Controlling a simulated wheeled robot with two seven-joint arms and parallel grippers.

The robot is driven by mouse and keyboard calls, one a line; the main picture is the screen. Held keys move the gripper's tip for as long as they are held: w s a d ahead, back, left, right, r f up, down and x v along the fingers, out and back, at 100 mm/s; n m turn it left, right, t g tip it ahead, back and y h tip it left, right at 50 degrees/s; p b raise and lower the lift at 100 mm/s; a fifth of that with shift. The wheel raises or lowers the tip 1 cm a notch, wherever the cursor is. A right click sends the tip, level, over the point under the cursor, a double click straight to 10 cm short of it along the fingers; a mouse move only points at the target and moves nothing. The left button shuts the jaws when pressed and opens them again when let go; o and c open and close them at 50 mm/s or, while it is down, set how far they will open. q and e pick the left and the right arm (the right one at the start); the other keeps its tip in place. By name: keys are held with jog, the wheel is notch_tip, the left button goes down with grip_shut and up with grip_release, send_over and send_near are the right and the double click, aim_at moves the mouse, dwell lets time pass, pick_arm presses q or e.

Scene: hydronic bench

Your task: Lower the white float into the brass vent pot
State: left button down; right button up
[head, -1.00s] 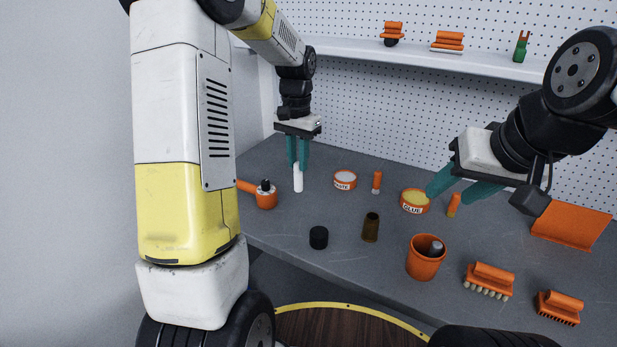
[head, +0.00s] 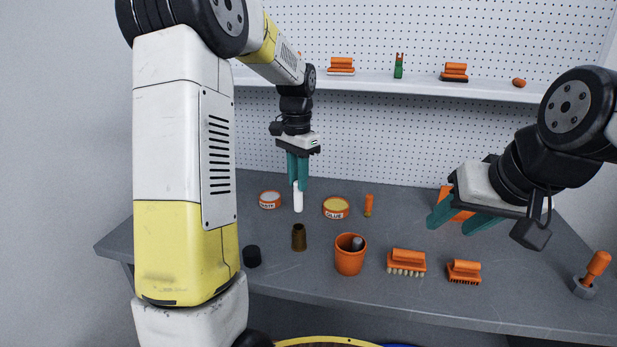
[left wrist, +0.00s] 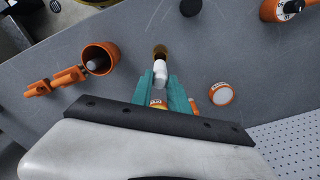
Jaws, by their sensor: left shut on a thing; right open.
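The white float (head: 298,199) is a slim white cylinder hanging upright from my left gripper (head: 298,178), which is shut on its top. The brass vent pot (head: 299,238) stands upright on the bench, just below the float in the head view. In the left wrist view the float (left wrist: 160,74) sits between the fingers, and the pot's open mouth (left wrist: 159,50) shows just past its end. The float is outside the pot; its exact height above the bench is hard to tell. My right gripper (head: 455,222) is open and empty at the right.
The paste tin (head: 270,200) and glue tin (head: 336,208) flank the float. An orange cup (head: 350,260) holding a grey item stands right of the pot; a black cap (head: 251,256) lies left. Two brushes (head: 406,262) (head: 464,272) lie farther right. A shelf (head: 420,88) runs behind.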

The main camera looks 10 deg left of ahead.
aim_at(298, 193)
pick_arm(q)
jog(key=shift+f, duration=2.3)
notch_tip(298, 193, down, 8)
jog(key=shift+r, duration=0.25)
dwell(1.0)
jog(key=shift+f, duration=0.15)
jog(key=c, duration=1.2)
grip_release()
